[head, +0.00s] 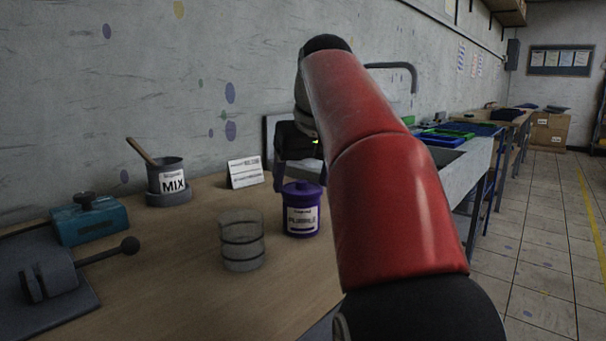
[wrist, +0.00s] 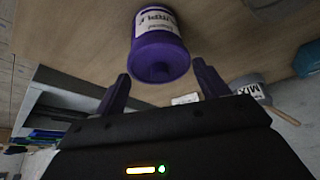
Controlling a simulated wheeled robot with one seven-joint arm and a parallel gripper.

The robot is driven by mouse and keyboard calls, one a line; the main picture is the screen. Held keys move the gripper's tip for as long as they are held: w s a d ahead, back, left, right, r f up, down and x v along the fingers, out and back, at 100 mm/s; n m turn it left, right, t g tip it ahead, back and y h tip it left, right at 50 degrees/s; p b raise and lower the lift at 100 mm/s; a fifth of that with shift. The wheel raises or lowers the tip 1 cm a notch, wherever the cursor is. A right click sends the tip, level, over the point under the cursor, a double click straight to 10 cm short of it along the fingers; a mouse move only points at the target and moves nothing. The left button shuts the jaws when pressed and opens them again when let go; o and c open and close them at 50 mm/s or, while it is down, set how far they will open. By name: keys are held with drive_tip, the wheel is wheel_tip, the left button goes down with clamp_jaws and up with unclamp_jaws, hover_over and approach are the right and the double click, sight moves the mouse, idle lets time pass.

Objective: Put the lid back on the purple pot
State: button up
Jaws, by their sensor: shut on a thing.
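The purple pot (head: 301,220) stands upright on the wooden table, with a white label. It also shows upside down in the wrist view (wrist: 155,22). The purple lid (head: 301,189), with a small knob, is on top of the pot, and I see no gap between them. I cannot tell whether it is fully seated. My gripper (head: 300,184) points down over the pot, its two purple fingers on either side of the lid and shut on it. The lid also shows between the fingers in the wrist view (wrist: 162,64). My red arm hides the area right of the pot.
A clear ringed jar (head: 241,242) stands just left of the pot. Behind are a white card (head: 245,172) and a grey MIX pot (head: 168,180) with a stick. A teal box (head: 90,219) and a grey lever device (head: 50,278) are at left. The front table is clear.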

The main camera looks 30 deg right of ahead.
drive_tip(key=o, duration=1)
drive_tip(key=shift+o, duration=0.3)
wheel_tip(320, 180, up, 2)
drive_tip(key=p, duration=0.2)
drive_tip(key=shift+r+p, duration=0.25)
drive_tip(key=shift+p, duration=0.1)
drive_tip(key=shift+r, duration=2.25)
clamp_jaws()
